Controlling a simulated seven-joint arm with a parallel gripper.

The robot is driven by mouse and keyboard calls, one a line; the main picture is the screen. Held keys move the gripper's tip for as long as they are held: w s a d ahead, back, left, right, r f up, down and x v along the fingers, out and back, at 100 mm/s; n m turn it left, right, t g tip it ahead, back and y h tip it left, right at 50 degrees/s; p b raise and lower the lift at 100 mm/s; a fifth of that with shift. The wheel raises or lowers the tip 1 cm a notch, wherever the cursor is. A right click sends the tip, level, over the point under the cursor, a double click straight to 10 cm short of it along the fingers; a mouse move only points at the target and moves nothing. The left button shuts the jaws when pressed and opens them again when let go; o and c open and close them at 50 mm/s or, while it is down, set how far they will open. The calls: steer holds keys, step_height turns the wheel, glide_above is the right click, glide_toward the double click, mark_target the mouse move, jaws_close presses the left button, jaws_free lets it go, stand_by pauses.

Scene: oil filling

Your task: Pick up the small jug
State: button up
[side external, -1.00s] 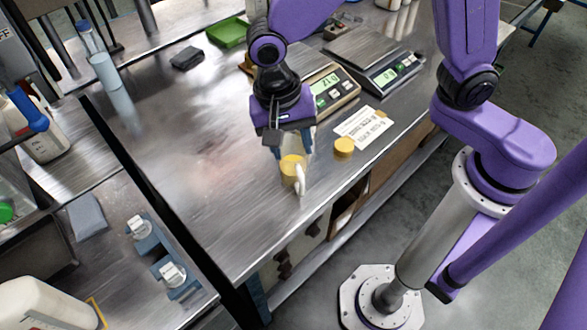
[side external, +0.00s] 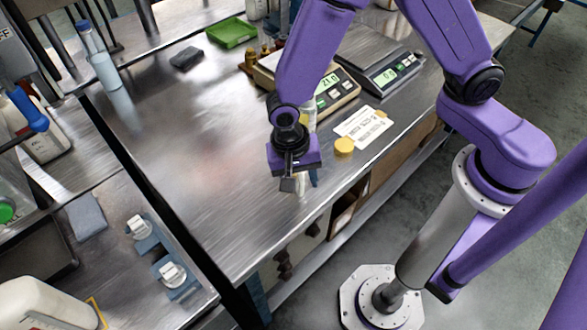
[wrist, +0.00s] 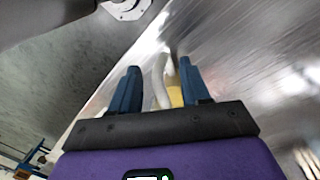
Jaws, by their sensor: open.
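The small jug is mostly hidden behind my gripper (side external: 300,186) in the side view, near the table's front edge. In the wrist view its white handle (wrist: 161,80) and part of its yellow body (wrist: 175,92) show between the two blue fingers of my gripper (wrist: 160,76). The fingers are apart and point down at the jug. The handle lies between them, with the yellow body closer to the right finger. I cannot tell whether either finger touches it.
A yellow lid (side external: 344,147) and a white label card (side external: 362,126) lie right of my gripper. Two scales, the nearer (side external: 337,88) and the farther (side external: 385,74), stand behind. A green tray (side external: 232,33) is at the back. The steel table (side external: 190,150) is clear on the left.

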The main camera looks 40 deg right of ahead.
steer(key=shift+f, duration=0.35)
jaws_close()
steer(key=shift+r, duration=0.15)
